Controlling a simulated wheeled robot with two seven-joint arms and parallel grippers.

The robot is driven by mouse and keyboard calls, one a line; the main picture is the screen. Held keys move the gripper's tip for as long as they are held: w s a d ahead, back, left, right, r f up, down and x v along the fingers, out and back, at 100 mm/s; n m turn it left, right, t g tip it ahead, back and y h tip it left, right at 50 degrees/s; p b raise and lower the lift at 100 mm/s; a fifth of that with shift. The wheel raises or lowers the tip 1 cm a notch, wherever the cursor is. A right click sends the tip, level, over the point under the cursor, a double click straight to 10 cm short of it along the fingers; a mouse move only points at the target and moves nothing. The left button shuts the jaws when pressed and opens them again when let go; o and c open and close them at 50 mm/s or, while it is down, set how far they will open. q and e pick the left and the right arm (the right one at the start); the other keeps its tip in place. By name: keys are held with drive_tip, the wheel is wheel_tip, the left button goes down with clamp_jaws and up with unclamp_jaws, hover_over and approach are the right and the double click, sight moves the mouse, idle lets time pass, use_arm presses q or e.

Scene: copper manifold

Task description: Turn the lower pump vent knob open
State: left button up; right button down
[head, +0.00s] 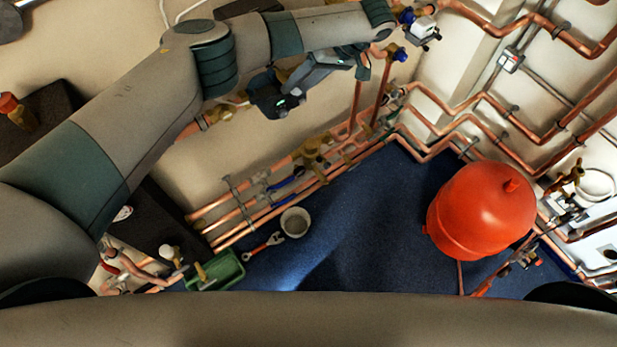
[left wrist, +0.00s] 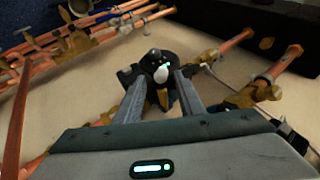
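The black pump (head: 275,97) is on the copper pipework against the wall, with a small greenish light on it. It also shows in the left wrist view (left wrist: 153,60), with a pale spot on its front and brass-coloured fittings around it. My left gripper (head: 291,86) is at the pump. In the left wrist view its two fingers (left wrist: 157,88) are apart and point at the pump, which shows between their tips. I cannot tell whether they touch it. I cannot make out the vent knob clearly. My right gripper is not in view.
Copper pipes (head: 290,185) with brass valves run low along the wall and around the corner. A red tank (head: 482,210) stands on the blue floor (head: 360,230). A grey bucket (head: 295,222), a wrench (head: 262,246) and a green tray (head: 216,273) are near the pipes.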

use_arm(q)
drive_tip(key=shift+a+f+t+h+b, duration=0.25)
drive_tip(key=shift+t+h+b, duration=0.5)
drive_tip(key=shift+b, duration=1.75)
drive_tip(key=s+d+r+h+b, duration=0.1)
drive_tip(key=s+d+r+b, duration=0.15)
drive_tip(key=r, duration=0.55)
drive_tip(key=s+d+r+h+b, duration=0.15)
drive_tip(key=d+r+b, duration=0.25)
drive_tip(key=r, duration=0.5)
drive_tip(key=s+d+f+m+h, duration=0.2)
drive_tip(key=s+d+f+m, duration=0.15)
drive_tip(key=f, duration=0.45)
drive_tip(key=s+d+f+m+g+h, duration=0.1)
drive_tip(key=s+d+f+m+h, duration=0.2)
drive_tip(key=f, duration=0.5)
drive_tip(key=s+d+f+m+h, duration=0.1)
drive_tip(key=s+d+f+h, duration=0.1)
drive_tip(key=s+f, duration=0.35)
drive_tip(key=s+a+f+t+h, duration=0.1)
drive_tip(key=s+a+f, duration=0.2)
drive_tip(key=a+f, duration=0.3)
drive_tip(key=s+a+f+t+h, duration=0.1)
drive_tip(key=s+a+f, duration=0.2)
drive_tip(key=a+f, duration=0.3)
drive_tip(key=shift+s+f, duration=0.3)
drive_tip(key=shift+f, duration=1.35)
drive_tip(key=shift+d, duration=0.1)
